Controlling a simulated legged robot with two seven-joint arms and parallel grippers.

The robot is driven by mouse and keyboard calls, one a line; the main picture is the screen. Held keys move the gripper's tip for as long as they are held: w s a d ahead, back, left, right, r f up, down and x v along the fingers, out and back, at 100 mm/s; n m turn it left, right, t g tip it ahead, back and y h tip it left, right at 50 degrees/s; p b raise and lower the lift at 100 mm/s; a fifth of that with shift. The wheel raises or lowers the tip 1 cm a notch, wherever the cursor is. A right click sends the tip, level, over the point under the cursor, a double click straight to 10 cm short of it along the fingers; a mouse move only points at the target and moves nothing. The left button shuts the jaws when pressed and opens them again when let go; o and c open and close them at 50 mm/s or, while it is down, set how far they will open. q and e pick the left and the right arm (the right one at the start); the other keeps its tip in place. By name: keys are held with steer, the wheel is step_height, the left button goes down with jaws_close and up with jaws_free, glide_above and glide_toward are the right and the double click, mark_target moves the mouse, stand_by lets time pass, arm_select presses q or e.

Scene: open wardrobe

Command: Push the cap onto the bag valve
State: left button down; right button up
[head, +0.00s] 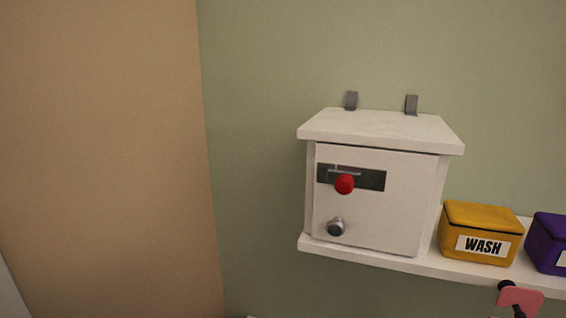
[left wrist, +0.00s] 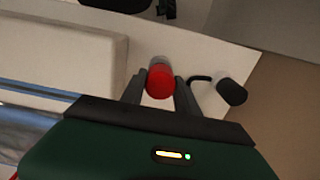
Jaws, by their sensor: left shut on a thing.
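In the left wrist view my left gripper (left wrist: 160,90) is shut on a red round piece (left wrist: 160,82), seemingly the cap, held between its two grey fingertips. A greyish part shows just beyond the red piece; I cannot tell whether it belongs to it. A black cylinder (left wrist: 231,92) with a thin curved black stem lies just right of the fingertips, apart from the red piece. I cannot make out the bag valve with certainty in either view. Neither gripper shows in the head view.
A pink piece (head: 520,298) shows below. The wrist view shows a pale block (left wrist: 60,50) at left.

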arm_select(q)
steer(key=shift+r+p, duration=1.8)
steer(key=shift+r, duration=0.2)
